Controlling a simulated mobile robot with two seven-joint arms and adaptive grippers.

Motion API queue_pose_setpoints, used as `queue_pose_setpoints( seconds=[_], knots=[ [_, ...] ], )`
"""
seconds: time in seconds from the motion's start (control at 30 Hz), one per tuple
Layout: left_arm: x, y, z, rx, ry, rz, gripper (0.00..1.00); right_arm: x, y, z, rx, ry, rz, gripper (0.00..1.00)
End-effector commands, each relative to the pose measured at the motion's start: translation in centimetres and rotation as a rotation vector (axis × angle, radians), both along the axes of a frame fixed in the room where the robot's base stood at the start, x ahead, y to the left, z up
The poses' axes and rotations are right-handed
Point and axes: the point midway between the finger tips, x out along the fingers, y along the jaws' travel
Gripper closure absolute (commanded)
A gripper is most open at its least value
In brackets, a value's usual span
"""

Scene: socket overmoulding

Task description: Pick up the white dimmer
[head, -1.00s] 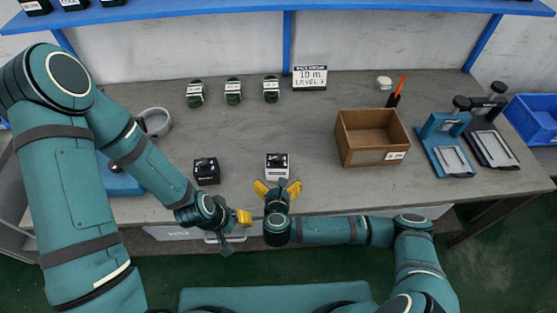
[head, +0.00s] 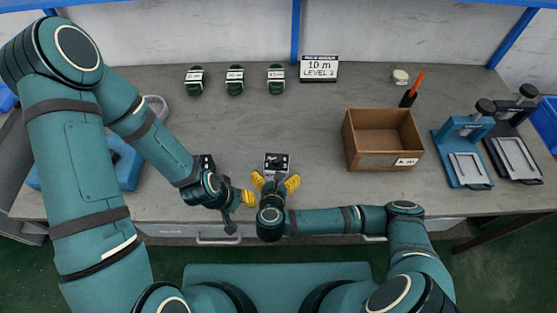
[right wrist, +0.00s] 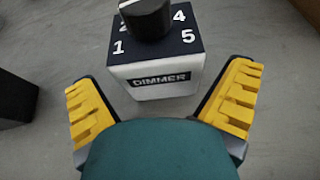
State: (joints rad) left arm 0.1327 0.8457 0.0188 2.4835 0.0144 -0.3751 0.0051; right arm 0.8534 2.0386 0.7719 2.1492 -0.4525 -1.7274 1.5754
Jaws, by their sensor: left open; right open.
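The white dimmer (head: 276,162) stands upright on the grey table near its front edge. In the right wrist view the dimmer (right wrist: 158,82) shows a white body, a dark numbered top, a black knob and a DIMMER label. My right gripper (head: 275,180) is open and empty just in front of it. In the right wrist view its yellow fingers (right wrist: 161,100) are spread to either side of the dimmer's near face, apart from it. My left gripper (head: 246,200) is open, left of the right gripper; its fingertips are small in view. A black box (head: 206,162) is partly hidden behind my left arm.
A brown wooden box (head: 384,140) stands right of the dimmer. Two presses, one blue (head: 464,150) and one black (head: 512,150), stand at the right. Several dark green rolls and a sign (head: 319,68) stand at the back. The table middle is clear.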

Motion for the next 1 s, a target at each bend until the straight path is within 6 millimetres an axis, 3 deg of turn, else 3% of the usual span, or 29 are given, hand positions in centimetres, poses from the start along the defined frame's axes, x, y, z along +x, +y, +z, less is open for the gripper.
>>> queue_pose_setpoints(
  seconds=[0.33,0.37,0.53,0.83,1.0],
  knots=[
    [0.0,0.0,-0.1,0.001,0.0,0.0,0.53,-0.3,0.1,-0.1,0.001,0.0,-0.001,0.0],
    [0.0,0.0,-0.1,0.001,0.0,0.0,0.53,-0.3,0.1,-0.1,0.001,0.0,-0.001,0.04],
    [0.0,0.0,-0.1,0.0,0.0,0.0,0.53,-0.2,0.1,-0.1,0.0,-0.001,-0.002,0.62],
    [0.0,0.0,-0.1,0.0,0.0,0.0,0.53,-0.2,0.1,0.1,0.0,-0.001,-0.001,0.62],
    [0.0,0.0,0.5,-0.001,0.0,0.0,0.53,-0.2,0.1,2.2,0.003,-0.003,0.0,0.62]
  ],
)
